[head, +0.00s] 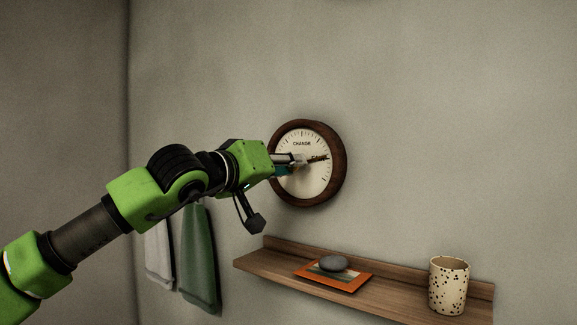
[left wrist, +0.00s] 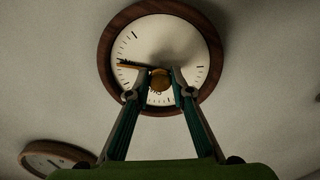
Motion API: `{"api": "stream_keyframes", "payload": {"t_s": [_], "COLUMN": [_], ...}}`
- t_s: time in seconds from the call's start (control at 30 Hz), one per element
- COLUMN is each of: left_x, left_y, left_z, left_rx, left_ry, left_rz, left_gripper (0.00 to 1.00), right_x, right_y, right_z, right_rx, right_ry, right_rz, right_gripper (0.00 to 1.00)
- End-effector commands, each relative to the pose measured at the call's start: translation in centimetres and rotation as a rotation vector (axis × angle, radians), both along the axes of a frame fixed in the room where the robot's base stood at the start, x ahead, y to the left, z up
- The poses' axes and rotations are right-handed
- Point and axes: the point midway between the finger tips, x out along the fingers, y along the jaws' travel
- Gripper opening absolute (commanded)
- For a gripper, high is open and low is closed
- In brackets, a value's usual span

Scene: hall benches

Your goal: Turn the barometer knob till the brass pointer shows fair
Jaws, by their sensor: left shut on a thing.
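The barometer (head: 335,178) is a round white dial in a dark wooden rim on the wall, with "CHANGE" at the top. Its brass pointer (head: 318,159) points right and slightly up, lying across a word that looks like "FAIR". In the left wrist view the dial is upside down and the pointer (left wrist: 133,65) points left. My left gripper (head: 300,160) is at the dial's centre. In the left wrist view its fingers (left wrist: 160,82) are closed on the round brass knob (left wrist: 160,76). The gripper hides the dial's left middle. My right gripper is not in view.
A wooden shelf (head: 400,302) below holds a speckled cup (head: 449,285) and a grey stone (head: 333,263) on an orange-edged card (head: 350,285). Green (head: 199,260) and grey (head: 158,250) cloths hang at left. Another round dial (left wrist: 50,158) shows in the left wrist view.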

Motion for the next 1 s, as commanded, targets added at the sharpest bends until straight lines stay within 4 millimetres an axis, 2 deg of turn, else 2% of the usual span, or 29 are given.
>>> {"api": "stream_keyframes", "payload": {"t_s": [0.17,0.2,0.27,0.67,0.87,1.0], "left_x": [0.0,0.0,0.0,-0.3,-2.4,-4.9], "left_y": [-0.1,-0.1,-0.1,0.2,1.9,3.7], "left_z": [-0.4,-0.4,-0.4,-0.1,-0.1,-0.2], "left_rx": [0.003,0.003,0.002,0.000,-0.001,0.000], "left_ry": [0.007,0.007,0.008,0.003,0.001,0.002], "left_rz": [-0.001,-0.001,-0.001,0.000,0.001,0.000], "left_gripper": [0.00,0.26,0.38,0.38,0.38,0.38], "right_x": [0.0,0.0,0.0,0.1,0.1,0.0], "right_y": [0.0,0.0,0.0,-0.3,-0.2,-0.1], "right_z": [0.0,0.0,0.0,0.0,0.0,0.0], "right_rx": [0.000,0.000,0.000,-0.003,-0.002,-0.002], "right_ry": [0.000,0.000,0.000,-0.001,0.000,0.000], "right_rz": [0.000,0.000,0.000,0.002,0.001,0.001], "right_gripper": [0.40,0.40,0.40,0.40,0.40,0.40]}}
